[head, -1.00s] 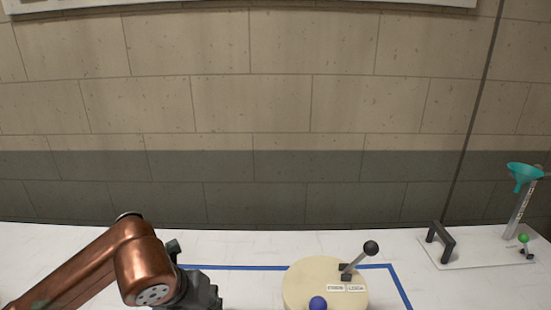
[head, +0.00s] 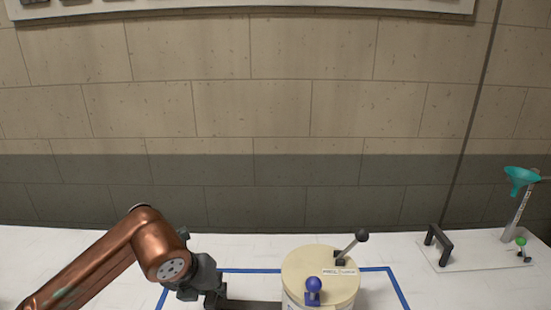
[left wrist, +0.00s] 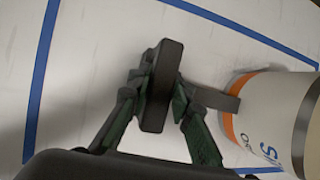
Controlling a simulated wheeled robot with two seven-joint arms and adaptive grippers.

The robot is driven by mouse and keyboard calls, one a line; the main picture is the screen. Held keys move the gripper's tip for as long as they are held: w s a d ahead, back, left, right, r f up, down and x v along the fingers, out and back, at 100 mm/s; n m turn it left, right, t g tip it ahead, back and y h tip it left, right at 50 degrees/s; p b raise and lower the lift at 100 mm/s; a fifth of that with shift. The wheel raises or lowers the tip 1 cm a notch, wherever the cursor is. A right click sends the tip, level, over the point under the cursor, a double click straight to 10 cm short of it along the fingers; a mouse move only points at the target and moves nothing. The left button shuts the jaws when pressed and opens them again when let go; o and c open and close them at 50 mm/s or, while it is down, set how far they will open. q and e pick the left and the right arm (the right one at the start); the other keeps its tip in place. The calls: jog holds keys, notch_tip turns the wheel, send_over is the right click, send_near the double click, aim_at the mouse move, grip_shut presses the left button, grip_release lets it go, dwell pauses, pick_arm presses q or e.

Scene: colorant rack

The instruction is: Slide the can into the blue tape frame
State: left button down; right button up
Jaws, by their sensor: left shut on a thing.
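The can (head: 320,278) has a cream lid, a black-knobbed lever and a blue ball knob. It stands between the left and right lines of the blue tape frame (head: 252,270), its lid overlapping the back line in the head view. My left gripper (head: 216,296) is left of the can. In the left wrist view my left gripper (left wrist: 158,100) is shut on the can's black handle (left wrist: 160,75), and the can's white and orange side (left wrist: 265,115) is at the right. The can's base is hidden in the head view. My right gripper is out of view.
A white plate (head: 475,255) with a black handle (head: 438,244), a green knob (head: 520,241) and a teal funnel (head: 521,178) on a stand is at the right. The wall (head: 260,190) rises behind the table. White tabletop (head: 70,240) is clear at the back left.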

pick_arm(q)
jog(key=shift+w, duration=0.2)
jog(key=c, duration=1.7)
grip_release()
jog(key=shift+o, duration=0.2)
jog(key=shift+f, duration=0.1)
